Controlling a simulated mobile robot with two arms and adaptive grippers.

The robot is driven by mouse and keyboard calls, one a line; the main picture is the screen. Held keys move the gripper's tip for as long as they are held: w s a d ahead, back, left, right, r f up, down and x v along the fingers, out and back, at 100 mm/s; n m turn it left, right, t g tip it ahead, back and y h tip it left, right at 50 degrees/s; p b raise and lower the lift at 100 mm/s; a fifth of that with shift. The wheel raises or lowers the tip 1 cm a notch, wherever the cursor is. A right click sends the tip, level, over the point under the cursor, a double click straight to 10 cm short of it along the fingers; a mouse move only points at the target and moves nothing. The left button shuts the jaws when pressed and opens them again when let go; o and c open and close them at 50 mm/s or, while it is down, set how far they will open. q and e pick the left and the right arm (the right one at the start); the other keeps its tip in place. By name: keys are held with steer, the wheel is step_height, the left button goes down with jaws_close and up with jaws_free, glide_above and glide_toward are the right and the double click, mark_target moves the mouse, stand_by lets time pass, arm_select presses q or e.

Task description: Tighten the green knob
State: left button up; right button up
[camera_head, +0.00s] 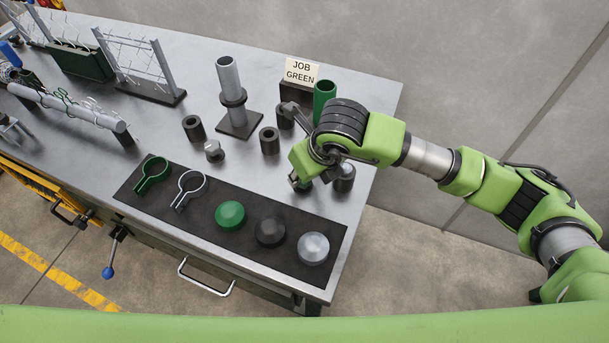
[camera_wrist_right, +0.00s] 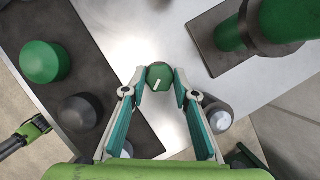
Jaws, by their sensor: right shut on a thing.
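The green knob (camera_wrist_right: 159,76) is a small dark green round piece with a white mark on top. In the right wrist view it sits between the fingertips of my right gripper (camera_wrist_right: 158,88), which is shut on it from both sides. In the head view my right gripper (camera_head: 301,184) is low over the right part of the table, and the arm hides most of the knob and what it sits on. My left gripper is not in view.
A dark mat (camera_head: 128,192) along the front edge holds two ring clamps and green, black and grey caps. A grey-topped post (camera_head: 345,174) stands close beside my gripper. A JOB GREEN sign (camera_head: 302,71) and a green cylinder (camera_head: 324,92) are behind.

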stand_by(0.5)
steer(key=o, duration=1.1)
steer(key=shift+c, duration=0.2)
steer(key=v, duration=1.2)
steer(key=shift+a, duration=0.15)
